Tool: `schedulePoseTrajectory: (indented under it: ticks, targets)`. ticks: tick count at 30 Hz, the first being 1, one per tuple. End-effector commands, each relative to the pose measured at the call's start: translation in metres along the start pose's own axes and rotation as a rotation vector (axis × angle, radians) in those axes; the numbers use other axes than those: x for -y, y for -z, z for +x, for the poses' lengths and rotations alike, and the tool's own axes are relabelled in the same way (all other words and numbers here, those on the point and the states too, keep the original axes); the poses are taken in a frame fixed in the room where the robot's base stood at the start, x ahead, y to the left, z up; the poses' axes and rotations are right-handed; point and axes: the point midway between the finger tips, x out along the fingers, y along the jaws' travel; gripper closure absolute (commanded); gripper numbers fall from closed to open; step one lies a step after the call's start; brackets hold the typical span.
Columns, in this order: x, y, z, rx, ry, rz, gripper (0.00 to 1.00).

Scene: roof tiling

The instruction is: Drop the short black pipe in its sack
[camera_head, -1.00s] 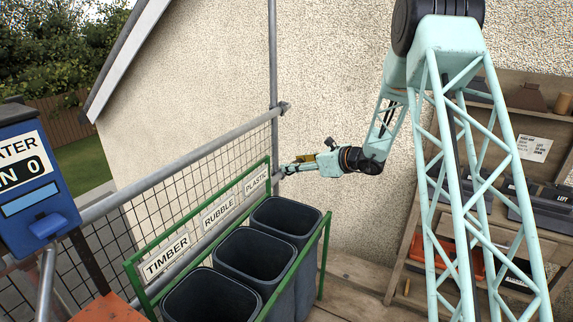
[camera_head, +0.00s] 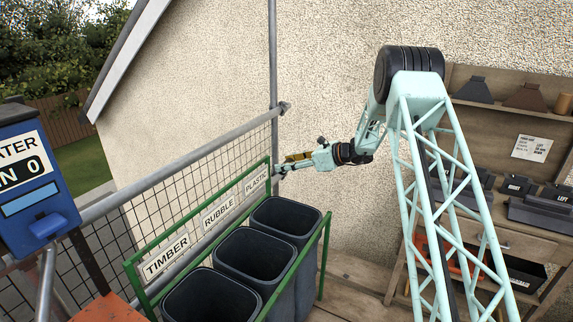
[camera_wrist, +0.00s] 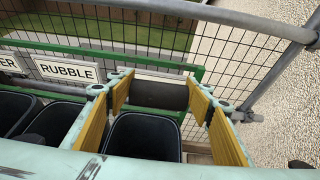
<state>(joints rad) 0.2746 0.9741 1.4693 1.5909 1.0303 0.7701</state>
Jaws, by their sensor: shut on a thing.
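My gripper (camera_head: 284,168) is shut on the short black pipe (camera_wrist: 160,94). In the wrist view the pipe lies crosswise between the two yellow-padded fingers. In the head view my gripper is above and behind the far bin, near the PLASTIC label (camera_head: 256,182); the pipe is too small to make out there. The dark sack or bin by that label (camera_head: 287,214) is open at the top. In the wrist view a dark open bin (camera_wrist: 143,138) shows below and nearer than the pipe, between the fingers.
The rubble bin (camera_head: 255,255) and the timber bin (camera_head: 211,296) stand in the same green frame (camera_head: 326,240). A mesh guardrail (camera_head: 180,180) runs behind them, with a scaffold pole (camera_head: 273,60) close to my gripper. Shelves (camera_head: 500,120) stand at right.

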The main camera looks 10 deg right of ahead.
Motion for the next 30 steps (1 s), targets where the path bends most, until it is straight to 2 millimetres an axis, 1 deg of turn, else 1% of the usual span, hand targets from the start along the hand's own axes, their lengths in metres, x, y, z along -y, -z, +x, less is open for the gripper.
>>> schedulePoseTrajectory:
  ticks: [8, 14, 20, 30]
  targets:
    - [0.000, 0.000, 0.000, 0.000, 0.000, 0.000, 0.60]
    - [0.000, 0.005, 0.002, 0.000, 0.000, 0.000, 0.60]
    - [0.000, 0.017, 0.007, 0.000, 0.000, 0.001, 0.60]
    - [0.000, 0.042, 0.017, 0.000, 0.000, 0.001, 0.60]
